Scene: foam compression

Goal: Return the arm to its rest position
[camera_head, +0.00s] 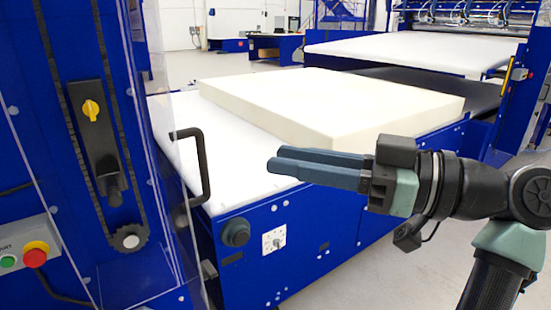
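My gripper (285,162) is at the middle of the camera view, pointing left, with its two blue-grey fingers seen nearly edge-on, one in front of the other. No object shows at the fingertips, and the size of the gap between them is hard to judge. My arm (500,190) comes in from the right edge. The gripper appears in front of the blue machine's near side. A cream foam block (330,100) lies flat on the white bed (215,160) behind the gripper.
A clear door with a black handle (203,168) stands to the left of the fingertips. A control box with a red button (35,256) is at lower left. A rotary switch (274,240) sits on the machine's front. Open floor (400,285) shows below my arm.

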